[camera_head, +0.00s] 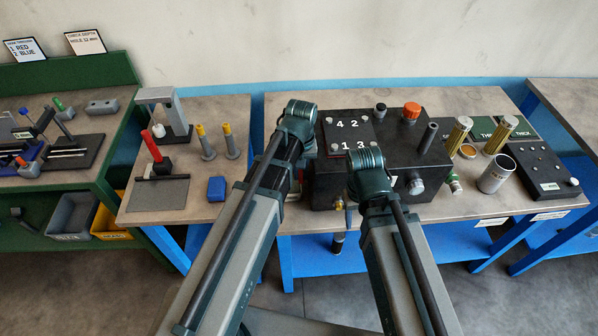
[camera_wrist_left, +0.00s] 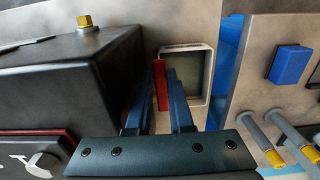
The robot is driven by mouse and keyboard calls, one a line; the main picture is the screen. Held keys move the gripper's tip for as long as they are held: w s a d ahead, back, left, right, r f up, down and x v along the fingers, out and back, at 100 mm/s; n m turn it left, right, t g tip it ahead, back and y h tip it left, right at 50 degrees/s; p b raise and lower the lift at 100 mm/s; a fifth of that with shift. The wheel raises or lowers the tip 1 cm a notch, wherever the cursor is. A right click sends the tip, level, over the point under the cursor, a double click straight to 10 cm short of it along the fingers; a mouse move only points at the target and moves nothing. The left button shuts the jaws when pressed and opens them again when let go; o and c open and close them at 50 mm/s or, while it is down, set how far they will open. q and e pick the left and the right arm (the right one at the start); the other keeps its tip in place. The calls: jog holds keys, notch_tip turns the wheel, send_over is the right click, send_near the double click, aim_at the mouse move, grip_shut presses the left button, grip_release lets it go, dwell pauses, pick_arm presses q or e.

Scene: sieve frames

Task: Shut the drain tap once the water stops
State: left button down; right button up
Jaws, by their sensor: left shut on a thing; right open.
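The black tank (camera_head: 400,160) stands on the middle table; its dark side also shows in the left wrist view (camera_wrist_left: 75,90). Beside it, my left gripper (camera_wrist_left: 161,90) is shut on a narrow red part, which looks like a tap lever (camera_wrist_left: 161,72). In the head view my left forearm and wrist hide most of this part. My right gripper (camera_head: 344,212) is at the tank's front and open, its fingers mostly hidden behind its wrist. A white-rimmed tray (camera_wrist_left: 207,72) with a grey inside lies beyond the red part. I see no running water, but the tap outlet is hidden.
The tank carries a numbered plate (camera_head: 348,132), an orange cap (camera_head: 411,110) and a grey post (camera_head: 428,137). Brass cylinders (camera_head: 459,134) and a metal cup (camera_head: 496,174) stand to its right. A blue block (camera_head: 216,189) and yellow-topped pins (camera_head: 205,143) are on the left table.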

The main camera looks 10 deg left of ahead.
dwell(0.4)
pick_arm(q)
jog(key=c, duration=0.8)
grip_release()
